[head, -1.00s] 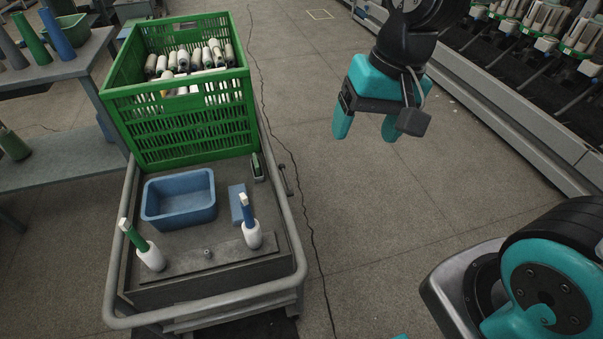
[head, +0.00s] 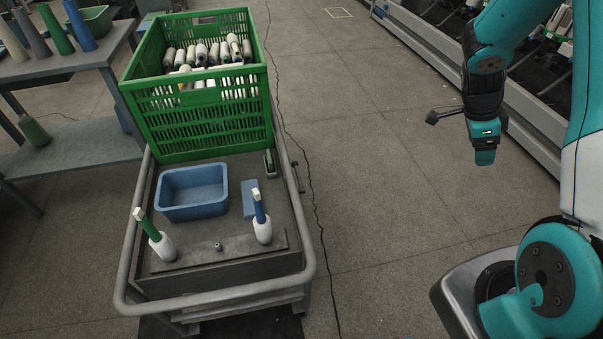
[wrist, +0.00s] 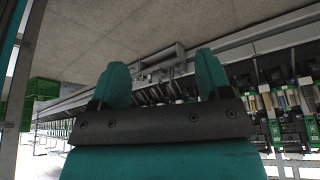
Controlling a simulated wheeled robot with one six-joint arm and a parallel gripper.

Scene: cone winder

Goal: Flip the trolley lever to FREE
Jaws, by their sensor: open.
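The trolley (head: 309,240) stands at the left in the head view, with a grey tubular rail around its deck. A thin dark lever-like part (head: 297,176) sticks up at its right rail, near the green crate's front corner. It is too small to tell its setting or read any label. My gripper (head: 485,158) hangs over the floor, well to the right of the trolley and apart from it. It shows edge-on there. In the wrist view my gripper (wrist: 162,80) has its two teal fingers spread, with nothing between them. The lever is not recognisable in the wrist view.
A table (head: 65,67) stands left. The winding machine (head: 430,62) runs along the right. Floor between is clear except a cable.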

